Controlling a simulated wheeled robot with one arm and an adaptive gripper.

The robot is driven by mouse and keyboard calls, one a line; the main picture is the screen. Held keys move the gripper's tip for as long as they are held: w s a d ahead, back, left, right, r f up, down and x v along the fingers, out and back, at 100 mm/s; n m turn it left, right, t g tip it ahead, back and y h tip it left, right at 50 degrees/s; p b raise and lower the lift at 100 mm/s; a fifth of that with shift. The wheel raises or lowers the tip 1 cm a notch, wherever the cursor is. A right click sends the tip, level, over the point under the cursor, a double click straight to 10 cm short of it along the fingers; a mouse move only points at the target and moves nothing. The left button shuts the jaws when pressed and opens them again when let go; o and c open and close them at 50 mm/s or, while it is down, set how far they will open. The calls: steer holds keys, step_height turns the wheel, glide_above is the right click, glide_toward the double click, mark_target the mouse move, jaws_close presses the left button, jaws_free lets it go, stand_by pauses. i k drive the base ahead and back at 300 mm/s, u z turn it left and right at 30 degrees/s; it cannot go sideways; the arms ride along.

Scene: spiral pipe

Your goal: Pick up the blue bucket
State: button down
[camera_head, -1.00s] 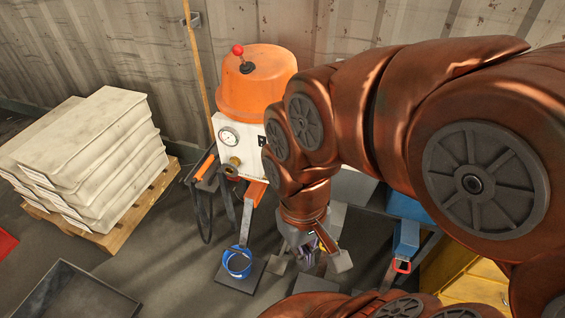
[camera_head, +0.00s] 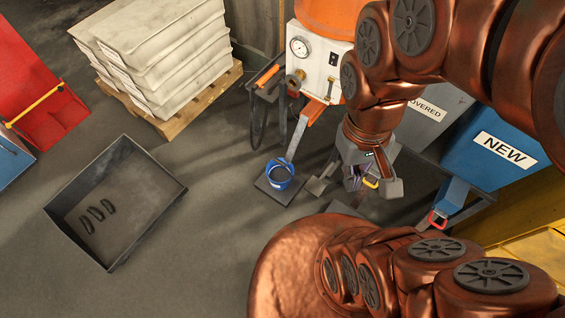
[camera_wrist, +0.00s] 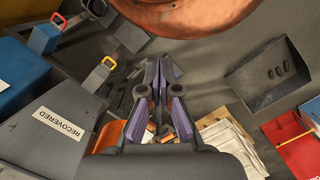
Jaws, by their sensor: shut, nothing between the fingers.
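The small blue bucket (camera_head: 280,176) stands upright on a dark square plate (camera_head: 262,188) on the floor, below the end of a sloping chute (camera_head: 296,138). Its inside looks dark. My gripper (camera_head: 356,186) hangs to the right of the bucket, apart from it, with a grey foot-like part between them. In the wrist view my gripper (camera_wrist: 158,72) has its purple-sided fingers shut with nothing between them. I cannot make out the bucket in the wrist view.
An orange-topped white machine (camera_head: 322,65) stands behind the bucket. A blue NEW bin (camera_head: 490,165) and a grey RECOVERED bin (camera_head: 436,100) are at right. A dark tray (camera_head: 140,160) with curved pieces and a pallet of white slabs (camera_head: 165,45) are left. Floor left of the bucket is open.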

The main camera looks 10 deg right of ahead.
mark_target(280, 173)
steer(key=z, duration=2.45)
steer(key=k, duration=1.5)
steer(key=u, duration=2.15)
steer(key=i, duration=0.5)
steer(key=u, duration=0.05)
